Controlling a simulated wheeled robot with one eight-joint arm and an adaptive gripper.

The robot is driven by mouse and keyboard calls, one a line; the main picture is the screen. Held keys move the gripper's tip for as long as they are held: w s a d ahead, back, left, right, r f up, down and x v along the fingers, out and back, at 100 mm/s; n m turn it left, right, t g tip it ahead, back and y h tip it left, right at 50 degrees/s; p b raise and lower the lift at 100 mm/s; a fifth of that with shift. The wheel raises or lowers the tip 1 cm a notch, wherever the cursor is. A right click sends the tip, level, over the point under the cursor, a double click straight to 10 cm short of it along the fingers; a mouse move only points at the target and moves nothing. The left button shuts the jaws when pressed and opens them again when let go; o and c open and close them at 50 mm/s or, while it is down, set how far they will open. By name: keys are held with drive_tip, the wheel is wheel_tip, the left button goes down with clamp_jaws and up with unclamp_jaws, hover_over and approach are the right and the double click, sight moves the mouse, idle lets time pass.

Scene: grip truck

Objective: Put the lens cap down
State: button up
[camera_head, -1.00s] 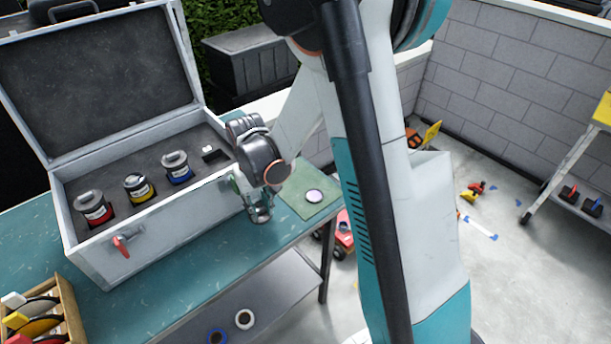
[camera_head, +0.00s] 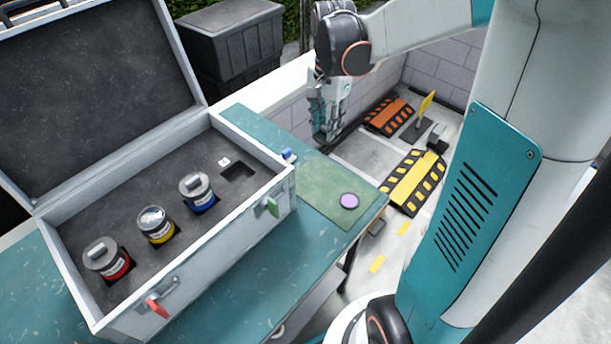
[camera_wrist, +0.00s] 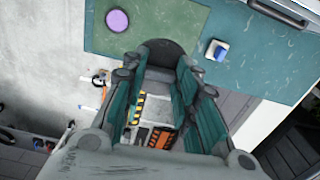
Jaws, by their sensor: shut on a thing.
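A dark round disc, which looks like the lens cap (camera_wrist: 162,48), sits between my fingertips in the wrist view. My gripper (camera_head: 325,135) (camera_wrist: 160,62) is shut on it and points down, past the far edge of the teal table. The cap cannot be made out clearly in the head view. A green mat (camera_head: 325,214) lies on the table to the right of the open case. A purple disc (camera_head: 349,201) lies on the mat; it also shows in the wrist view (camera_wrist: 117,20).
The open grey case (camera_head: 180,275) holds red, yellow and blue labelled canisters and an empty square recess (camera_head: 238,172). A small blue-and-white item (camera_head: 288,155) stands beside the case. Yellow-and-black ramps (camera_head: 413,180) lie on the floor beyond the table.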

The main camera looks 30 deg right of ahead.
sight(323, 183)
drive_tip(key=shift+d+m, duration=0.1)
drive_tip(key=shift+m, duration=0.2)
wheel_tip(323, 183, down, 19)
drive_tip(key=b, duration=0.6)
drive_tip(key=shift+f+b, duration=0.15)
drive_tip(key=shift+b, duration=0.15)
drive_tip(key=shift+f, duration=0.1)
drive_tip(key=shift+f, duration=0.15)
drive_tip(key=o, duration=0.8)
drive_tip(key=shift+r, duration=0.2)
wheel_tip(323, 183, up, 12)
drive_tip(key=p, duration=0.4)
drive_tip(key=shift+r, duration=0.1)
